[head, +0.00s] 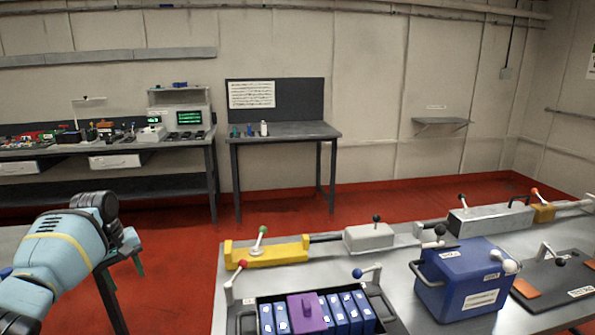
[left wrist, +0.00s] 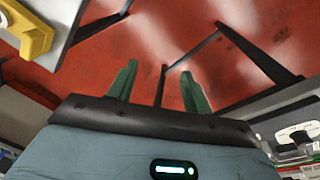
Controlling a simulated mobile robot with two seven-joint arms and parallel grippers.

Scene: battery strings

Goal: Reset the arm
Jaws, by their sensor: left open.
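My left arm comes in from the left edge of the head view, and its gripper (head: 137,262) hangs over the red floor, left of the front table. In the left wrist view the two green fingers of the left gripper (left wrist: 156,88) stand apart with nothing between them but floor and table legs behind. It touches nothing that I can see. My right gripper is not in view.
The front table (head: 232,300) carries a box of blue batteries (head: 340,312) with one purple block (head: 306,312), a blue case (head: 463,280), a yellow fixture (head: 266,252) and several levers. Benches stand at the back wall. Red floor (head: 180,270) lies open between.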

